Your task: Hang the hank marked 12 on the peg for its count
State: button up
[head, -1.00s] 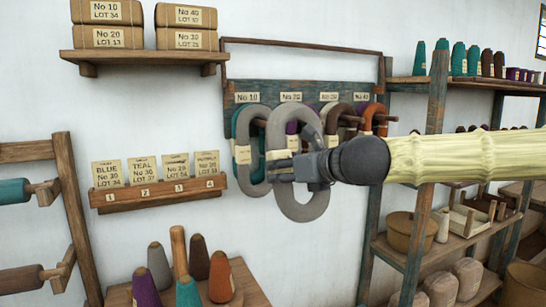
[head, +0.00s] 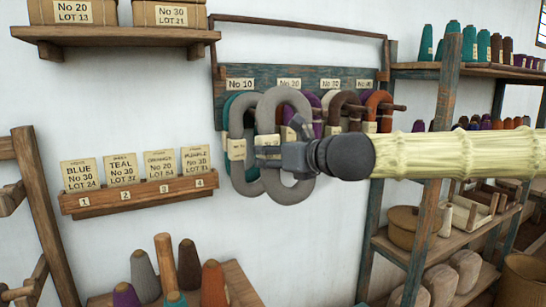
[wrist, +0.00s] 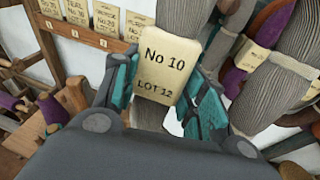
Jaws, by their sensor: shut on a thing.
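My gripper (head: 268,152) is shut on a grey hank (head: 286,97). In the wrist view my gripper (wrist: 165,85) has its teal-padded fingers on either side of the hank's tag (wrist: 164,65), which reads No 10, LOT 12. The peg rail (head: 308,76) has labels No 10 (head: 240,84), No 20 (head: 289,83), No 30 (head: 331,83) and a blurred one at right. The held hank hangs upright in front of the rail, below and right of the No 10 label. It overlaps another grey hank (head: 236,120) there. The No 10 peg is hidden; whether the held hank is around it, I cannot tell.
A teal hank (head: 231,103) hangs behind the grey one. Purple, brown (head: 337,98) and orange (head: 378,97) hanks hang further right. A card rack (head: 140,194) is at left, cones (head: 189,268) below. A shelf post (head: 437,150) stands right, behind my arm.

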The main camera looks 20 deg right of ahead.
jog(key=d+b+x, duration=0.2)
jog(key=x, duration=1.1)
jog(key=shift+w+f+b, duration=0.2)
jog(key=shift+w+b, duration=0.1)
jog(key=shift+w, duration=0.45)
dwell(1.4)
